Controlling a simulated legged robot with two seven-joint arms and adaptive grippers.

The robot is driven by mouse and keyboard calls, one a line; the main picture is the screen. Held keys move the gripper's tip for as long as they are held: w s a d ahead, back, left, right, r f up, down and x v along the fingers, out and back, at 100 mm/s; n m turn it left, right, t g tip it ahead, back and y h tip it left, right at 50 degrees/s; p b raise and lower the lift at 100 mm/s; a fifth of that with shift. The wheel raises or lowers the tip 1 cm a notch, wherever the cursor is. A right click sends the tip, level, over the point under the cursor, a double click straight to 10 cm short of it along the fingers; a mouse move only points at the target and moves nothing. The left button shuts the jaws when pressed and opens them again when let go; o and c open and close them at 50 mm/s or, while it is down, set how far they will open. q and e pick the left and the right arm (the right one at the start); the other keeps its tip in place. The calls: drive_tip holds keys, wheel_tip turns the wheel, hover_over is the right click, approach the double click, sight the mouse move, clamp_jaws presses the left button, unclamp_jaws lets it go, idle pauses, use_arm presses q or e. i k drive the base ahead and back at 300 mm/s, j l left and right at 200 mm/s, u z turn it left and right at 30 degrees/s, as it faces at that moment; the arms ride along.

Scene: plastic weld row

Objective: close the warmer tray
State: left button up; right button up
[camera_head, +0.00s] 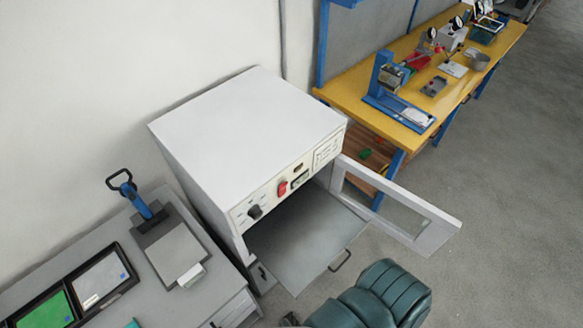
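The warmer (250,130) is a white box-shaped cabinet with a control panel on its front. The panel carries a dark knob and a red switch. Its grey tray (305,245) is pulled out through the front opening and lies flat, with a small dark handle (341,261) on its front edge. The warmer door (420,222) has a window and is swung open to the right. The back part of the tray is hidden under the panel. Neither of my grippers can be made out in this view.
A grey bench (165,308) on the left holds a blue-handled press (145,205) and dark-framed bins (75,300). A yellow workbench (345,95) with tools and fixtures stands at upper right. The grey floor (520,170) on the right is clear.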

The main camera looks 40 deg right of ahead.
sight(301, 238)
drive_tip(key=z, duration=0.45)
drive_tip(key=k+z, duration=0.1)
drive_tip(key=z, duration=0.35)
drive_tip(key=l+z, duration=0.1)
drive_tip(key=z, duration=0.35)
drive_tip(key=k+l+z, duration=0.1)
drive_tip(key=z, duration=0.35)
